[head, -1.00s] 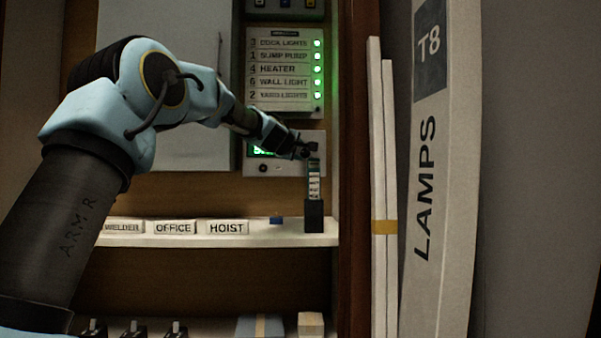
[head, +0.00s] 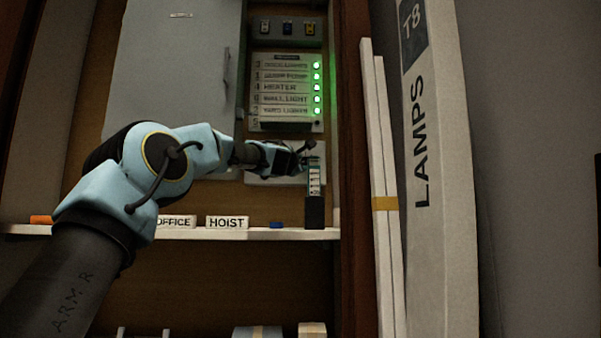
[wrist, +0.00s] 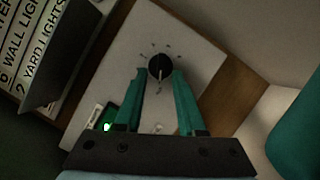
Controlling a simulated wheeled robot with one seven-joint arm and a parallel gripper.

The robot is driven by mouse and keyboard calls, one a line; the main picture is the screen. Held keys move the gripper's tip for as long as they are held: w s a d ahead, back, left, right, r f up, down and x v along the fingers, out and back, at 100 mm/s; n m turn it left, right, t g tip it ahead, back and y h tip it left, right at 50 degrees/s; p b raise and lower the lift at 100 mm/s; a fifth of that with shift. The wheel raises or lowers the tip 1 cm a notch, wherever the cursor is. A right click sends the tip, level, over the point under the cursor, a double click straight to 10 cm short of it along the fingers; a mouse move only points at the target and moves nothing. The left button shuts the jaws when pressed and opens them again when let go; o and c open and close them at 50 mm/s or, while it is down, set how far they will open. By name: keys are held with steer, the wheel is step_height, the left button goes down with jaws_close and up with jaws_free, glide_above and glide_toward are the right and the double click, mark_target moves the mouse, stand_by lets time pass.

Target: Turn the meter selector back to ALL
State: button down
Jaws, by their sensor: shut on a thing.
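The meter selector is a round black knob (wrist: 160,67) with a pale pointer line, on a white meter panel (wrist: 198,45) with tick marks around the knob. My gripper (wrist: 161,72) has its two teal fingers on either side of the knob and is shut on it. The pointer line points down in the wrist view, toward my gripper; the tick labels are too small to read. In the head view my gripper (head: 304,160) is at the right part of the meter panel (head: 262,178) and covers much of it. The green meter display (wrist: 107,126) is partly hidden by a finger.
A label panel with green lights (head: 285,87) is above the meter. A black holder (head: 315,211) with an upright striped device stands on the shelf (head: 255,234) just below my gripper. A LAMPS box (head: 440,170) stands at the right.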

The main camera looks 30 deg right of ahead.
steer(key=shift+n, duration=0.4)
steer(key=c, duration=0.5)
jaws_free()
steer(key=shift+b, duration=0.3)
steer(key=shift+f, duration=0.1)
steer(key=b+v, duration=0.6)
steer(key=v, duration=0.4)
steer(key=shift+s+a+f+b, duration=0.15)
steer(key=shift+s+a+b, duration=0.05)
steer(key=shift+s+b, duration=0.15)
steer(key=shift+w, duration=0.1)
